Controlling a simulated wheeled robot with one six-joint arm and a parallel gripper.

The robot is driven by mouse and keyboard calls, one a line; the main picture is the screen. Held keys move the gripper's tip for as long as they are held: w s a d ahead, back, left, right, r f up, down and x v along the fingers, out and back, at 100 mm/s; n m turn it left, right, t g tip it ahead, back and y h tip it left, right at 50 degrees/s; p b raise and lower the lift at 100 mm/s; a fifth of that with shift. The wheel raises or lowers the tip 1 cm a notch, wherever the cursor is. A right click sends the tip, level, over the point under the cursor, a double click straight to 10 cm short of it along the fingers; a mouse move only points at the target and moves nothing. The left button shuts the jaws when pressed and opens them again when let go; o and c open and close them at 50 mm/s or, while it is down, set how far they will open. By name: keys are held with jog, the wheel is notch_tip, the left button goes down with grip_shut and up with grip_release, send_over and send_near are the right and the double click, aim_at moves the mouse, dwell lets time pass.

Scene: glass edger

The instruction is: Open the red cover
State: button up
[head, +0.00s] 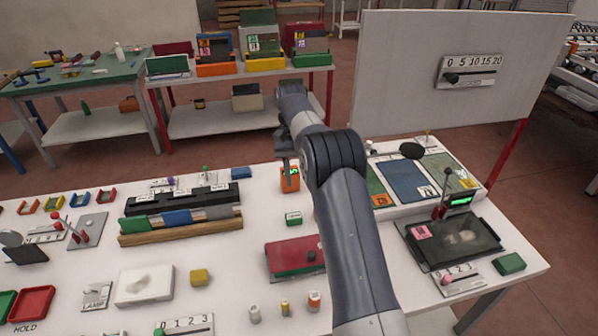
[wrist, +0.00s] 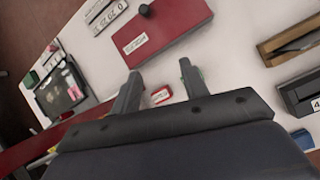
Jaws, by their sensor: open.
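The red cover (head: 290,254) is a flat red lid with a dark round knob near its right end. It lies shut over a box with a green edge on the white table. In the wrist view the red cover (wrist: 160,28) shows at the top, with a white label on the side facing me and the black knob (wrist: 145,10) at its far edge. My gripper (wrist: 160,76) is open, its two fingers apart and empty, short of the cover.
A dark tray with a pink note (head: 450,245) is at right. A strip rack (head: 180,222) lies at left. Bare table surrounds the cover's left side.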

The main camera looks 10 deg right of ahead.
dwell(0.6)
jog(key=s+f+t, duration=0.1)
jog(key=s+f, duration=0.5)
jog(key=f, duration=0.3)
jog(key=shift+b, duration=0.45)
dwell(0.4)
